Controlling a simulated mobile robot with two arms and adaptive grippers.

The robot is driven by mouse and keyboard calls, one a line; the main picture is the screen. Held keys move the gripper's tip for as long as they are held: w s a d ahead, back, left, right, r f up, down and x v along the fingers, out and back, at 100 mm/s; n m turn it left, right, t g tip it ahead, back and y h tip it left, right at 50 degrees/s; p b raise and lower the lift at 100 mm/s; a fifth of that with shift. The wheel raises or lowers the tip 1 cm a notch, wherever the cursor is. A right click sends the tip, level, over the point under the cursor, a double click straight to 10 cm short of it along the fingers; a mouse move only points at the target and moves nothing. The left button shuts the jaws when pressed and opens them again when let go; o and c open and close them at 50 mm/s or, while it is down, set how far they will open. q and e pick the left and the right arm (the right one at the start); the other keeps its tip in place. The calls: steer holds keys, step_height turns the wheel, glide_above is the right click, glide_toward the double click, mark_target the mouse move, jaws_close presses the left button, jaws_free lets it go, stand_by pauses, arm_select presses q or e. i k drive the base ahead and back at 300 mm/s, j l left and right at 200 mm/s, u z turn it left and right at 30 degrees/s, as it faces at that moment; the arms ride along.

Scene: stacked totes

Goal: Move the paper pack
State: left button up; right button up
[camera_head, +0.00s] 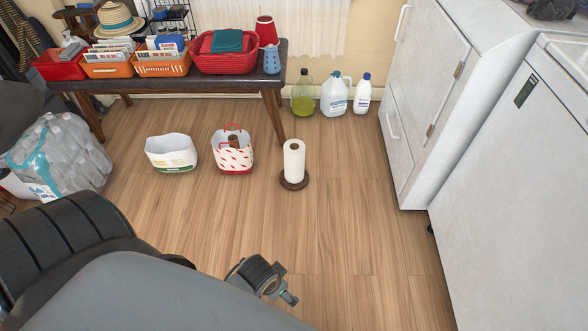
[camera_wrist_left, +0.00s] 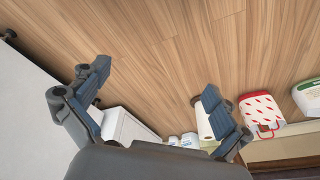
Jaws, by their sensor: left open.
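No object is clearly marked as the paper pack, so I cannot tell which one it is. A white bag-like pack with a green and yellow label (camera_head: 171,153) stands on the floor; it also shows at the right edge of the left wrist view (camera_wrist_left: 308,95). A white paper roll (camera_head: 294,163) stands upright on a dark round base, partly behind a finger in the wrist view (camera_wrist_left: 204,126). My left gripper (camera_head: 283,283) is open and empty above the floor, nearer me than these; its spread fingers show in the wrist view (camera_wrist_left: 157,80).
A white tote with red marks and red handles (camera_head: 232,158) stands between pack and roll. A bench (camera_head: 200,82) holds baskets behind. Bottles (camera_head: 334,97) stand by the wall, white cabinets (camera_head: 500,180) at right, bottled water (camera_head: 60,155) at left. The middle floor is clear.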

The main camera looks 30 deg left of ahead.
mark_target(173, 154)
steer(key=u, duration=2.1)
steer(key=i+j+u, duration=0.2)
steer(key=i, duration=0.15)
steer(key=i+u, duration=0.15)
steer(key=i, duration=0.25)
